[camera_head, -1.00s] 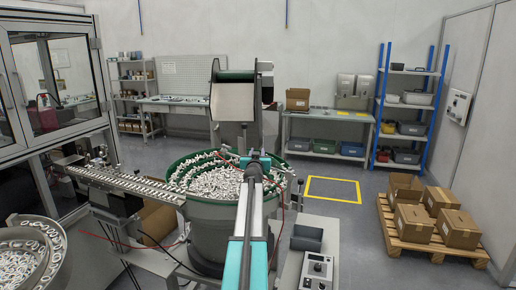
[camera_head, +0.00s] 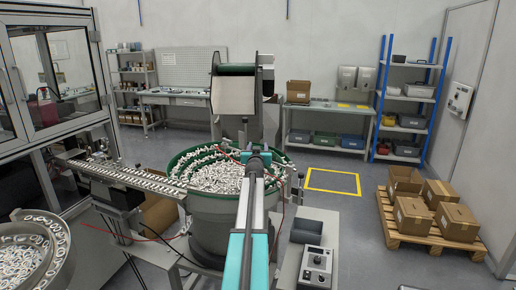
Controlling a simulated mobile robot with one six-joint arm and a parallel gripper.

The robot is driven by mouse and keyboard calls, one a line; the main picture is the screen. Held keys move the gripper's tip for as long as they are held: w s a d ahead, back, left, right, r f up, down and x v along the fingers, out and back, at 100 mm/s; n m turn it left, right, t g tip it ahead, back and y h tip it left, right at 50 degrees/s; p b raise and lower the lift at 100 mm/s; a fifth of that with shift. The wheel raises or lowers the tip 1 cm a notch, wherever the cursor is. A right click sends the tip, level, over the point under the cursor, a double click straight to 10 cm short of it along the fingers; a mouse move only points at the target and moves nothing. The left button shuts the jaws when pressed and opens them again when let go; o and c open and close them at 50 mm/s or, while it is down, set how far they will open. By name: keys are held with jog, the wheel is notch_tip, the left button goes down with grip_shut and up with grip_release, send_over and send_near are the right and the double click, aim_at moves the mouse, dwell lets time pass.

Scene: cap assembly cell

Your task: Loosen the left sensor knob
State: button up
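My arm reaches forward over the right part of a green-rimmed bowl feeder (camera_head: 183,158) full of small white caps (camera_head: 218,176). My gripper is at or beyond the arm's far end and hidden by the arm, so its fingers do not show. The left sensor knob cannot be made out. A linear track (camera_head: 125,175) carrying white caps runs left from the bowl, and small brackets and red wires sit near it. A control box with a knob (camera_head: 317,262) stands at the lower right of the bowl.
A second bowl of caps (camera_head: 30,258) is at the lower left, beside a glazed machine enclosure (camera_head: 55,75). A pallet with boxes (camera_head: 435,238) stands right. Open floor lies around the yellow floor square (camera_head: 332,189).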

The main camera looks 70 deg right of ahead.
jog(key=shift+a, duration=0.1)
jog(key=b+v, duration=0.2)
jog(key=v, duration=1.1)
jog(key=shift+s+a, duration=0.15)
jog(key=shift+a, duration=0.15)
dwell(0.5)
dwell(0.5)
